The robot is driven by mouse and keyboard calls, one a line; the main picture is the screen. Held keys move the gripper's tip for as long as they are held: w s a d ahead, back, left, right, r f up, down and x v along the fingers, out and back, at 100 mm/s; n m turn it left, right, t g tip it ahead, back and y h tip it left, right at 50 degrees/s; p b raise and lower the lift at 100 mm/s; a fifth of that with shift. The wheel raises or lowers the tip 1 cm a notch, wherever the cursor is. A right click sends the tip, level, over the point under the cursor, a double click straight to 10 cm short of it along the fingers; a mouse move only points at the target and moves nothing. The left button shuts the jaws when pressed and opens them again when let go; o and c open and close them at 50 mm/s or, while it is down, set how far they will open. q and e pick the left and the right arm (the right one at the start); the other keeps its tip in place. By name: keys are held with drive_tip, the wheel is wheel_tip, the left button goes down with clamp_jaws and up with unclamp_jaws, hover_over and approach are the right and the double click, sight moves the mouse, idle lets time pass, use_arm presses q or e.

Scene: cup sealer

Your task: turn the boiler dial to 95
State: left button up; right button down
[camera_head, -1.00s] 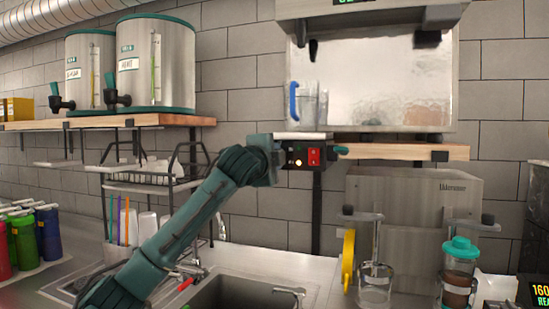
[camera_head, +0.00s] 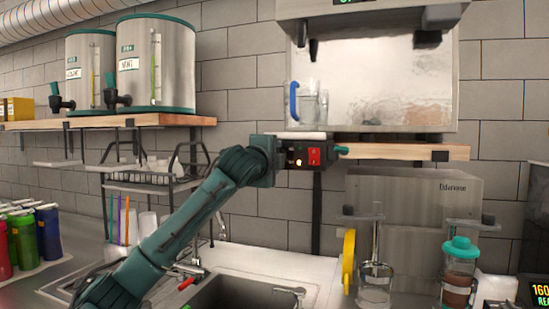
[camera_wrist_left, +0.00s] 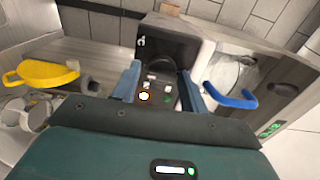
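My left arm reaches up from the lower left in the head view, its wrist beside a small dark control box (camera_head: 298,157) with a red part and a small light. In the left wrist view the left gripper (camera_wrist_left: 160,88) has its two blue-grey fingers apart, one on each side of the dark panel (camera_wrist_left: 158,75) with its lit orange spot and small buttons. I cannot tell whether the fingers touch it. A small teal piece (camera_head: 341,150) sticks out right of the box. No numbered boiler dial can be made out. My right gripper is out of view.
A steel machine (camera_head: 412,190) stands under the wooden shelf (camera_head: 400,152). A blue-handled jug (camera_head: 310,102) is above the box, and a yellow handle (camera_head: 348,260) hangs below right. Two drink dispensers (camera_head: 155,65) stand upper left. A sink (camera_head: 250,290) lies below.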

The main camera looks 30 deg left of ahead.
use_arm(q)
drive_tip(key=shift+o, duration=1)
drive_tip(key=shift+s, duration=0.1)
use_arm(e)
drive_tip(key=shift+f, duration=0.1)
use_arm(q)
drive_tip(key=b+v, duration=0.4)
drive_tip(key=v, duration=0.9)
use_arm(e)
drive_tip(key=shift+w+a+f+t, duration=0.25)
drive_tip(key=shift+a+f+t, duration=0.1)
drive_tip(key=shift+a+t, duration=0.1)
